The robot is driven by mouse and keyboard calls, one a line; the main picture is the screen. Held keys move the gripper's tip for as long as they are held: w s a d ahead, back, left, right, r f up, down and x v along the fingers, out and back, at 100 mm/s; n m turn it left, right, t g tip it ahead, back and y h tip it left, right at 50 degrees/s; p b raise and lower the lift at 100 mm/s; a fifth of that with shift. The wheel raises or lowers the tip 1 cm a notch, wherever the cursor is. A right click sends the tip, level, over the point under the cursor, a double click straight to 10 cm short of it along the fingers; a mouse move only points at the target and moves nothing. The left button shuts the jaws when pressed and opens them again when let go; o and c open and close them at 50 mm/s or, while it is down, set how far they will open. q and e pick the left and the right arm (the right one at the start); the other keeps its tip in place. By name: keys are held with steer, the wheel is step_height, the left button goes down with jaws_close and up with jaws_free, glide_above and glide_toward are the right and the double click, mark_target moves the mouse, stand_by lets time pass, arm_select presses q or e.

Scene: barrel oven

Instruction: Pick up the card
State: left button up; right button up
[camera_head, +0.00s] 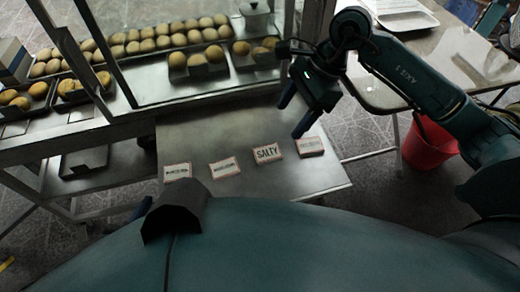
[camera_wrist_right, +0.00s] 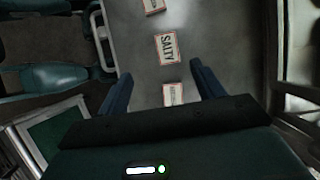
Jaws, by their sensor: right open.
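Several small white cards with red-brown edges lie in a row on the grey metal table. One card (camera_head: 267,153) reads "SALTY"; it also shows in the right wrist view (camera_wrist_right: 167,47). The rightmost card (camera_head: 309,146) sits beside it, and in the wrist view this card (camera_wrist_right: 173,94) lies between my fingers, partly hidden by the gripper body. Two more cards, one (camera_head: 224,167) in the middle and one (camera_head: 177,172) at the left, have text too small to read. My right gripper (camera_head: 295,110) is open and empty above the table's right part.
Metal trays of round buns (camera_head: 160,40) stand on the counter behind the table (camera_head: 195,135). A second table (camera_head: 455,65) with a white tray (camera_head: 405,15) is at the right. A red bucket (camera_head: 428,142) stands on the floor below it.

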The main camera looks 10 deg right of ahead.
arm_select(q)
steer(key=shift+f, duration=0.1)
steer(key=shift+w+d+f+b, duration=0.1)
steer(key=shift+d+f+b, duration=0.1)
steer(key=shift+f+b, duration=0.3)
arm_select(e)
glide_toward(268, 152)
steer(key=shift+s+a+f+h, duration=0.15)
steer(key=shift+s+a+f, duration=0.15)
steer(key=shift+a+f, duration=0.2)
steer(key=shift+s+a+f+h, duration=0.15)
steer(key=shift+s+a+f, duration=0.2)
steer(key=shift+f, duration=0.3)
arm_select(q)
steer(key=shift+d+f+m+b, duration=0.2)
steer(key=shift+f+m+b, duration=0.25)
steer(key=shift+f, duration=0.2)
arm_select(e)
steer(key=x, duration=0.3)
steer(key=w+x, duration=0.1)
steer(key=x, duration=0.1)
steer(key=shift+d+f, duration=0.1)
steer(key=shift+f, duration=0.1)
arm_select(q)
steer(key=shift+w, duration=0.1)
arm_select(e)
steer(key=shift+c, duration=0.5)
